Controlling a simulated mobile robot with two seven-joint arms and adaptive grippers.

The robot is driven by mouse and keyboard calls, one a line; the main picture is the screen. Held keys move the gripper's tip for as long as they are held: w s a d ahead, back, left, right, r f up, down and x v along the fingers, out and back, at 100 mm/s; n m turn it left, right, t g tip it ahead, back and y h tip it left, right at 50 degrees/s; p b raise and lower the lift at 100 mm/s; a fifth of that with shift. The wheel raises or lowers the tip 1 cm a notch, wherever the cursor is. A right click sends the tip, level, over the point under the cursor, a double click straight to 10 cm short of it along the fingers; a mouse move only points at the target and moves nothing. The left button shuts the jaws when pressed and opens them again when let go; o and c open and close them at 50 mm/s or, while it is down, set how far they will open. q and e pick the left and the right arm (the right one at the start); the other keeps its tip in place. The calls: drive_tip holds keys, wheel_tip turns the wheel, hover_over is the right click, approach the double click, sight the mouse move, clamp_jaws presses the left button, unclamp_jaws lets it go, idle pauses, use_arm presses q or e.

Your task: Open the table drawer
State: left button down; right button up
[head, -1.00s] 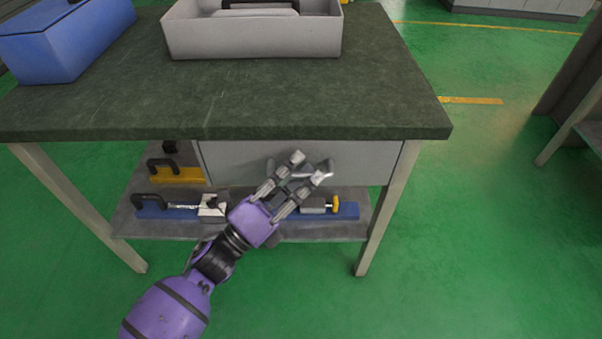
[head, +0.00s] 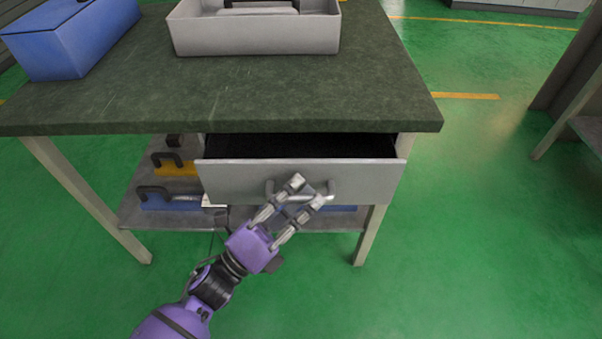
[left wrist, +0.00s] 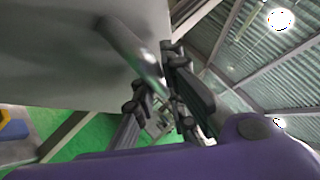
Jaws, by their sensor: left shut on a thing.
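The grey table drawer (head: 230,181) sits under the dark green tabletop (head: 300,104) and is pulled part way out. A dark gap shows above its front, and the inside looks black. Its silver bar handle (head: 331,189) is on the middle of the front. My left gripper (head: 308,190) is at the handle, with its fingers shut around the bar. In the left wrist view the handle (left wrist: 128,48) runs from the grey drawer front (left wrist: 60,50) in between the fingers (left wrist: 160,85). My right gripper is in neither view.
A grey open tray (head: 255,38) and a blue box (head: 70,40) stand on the tabletop. Yellow and blue tools with dark handles lie on the lower shelf (head: 150,212). The green floor in front and to the right is clear.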

use_arm(q)
drive_tip(key=s+p, duration=0.3)
drive_tip(key=s, duration=1.5)
drive_tip(key=shift+f, duration=0.1)
drive_tip(key=c, duration=2)
unclamp_jaws()
drive_tip(key=shift+c, duration=0.2)
drive_tip(key=v, duration=1.2)
drive_tip(key=shift+a, duration=0.1)
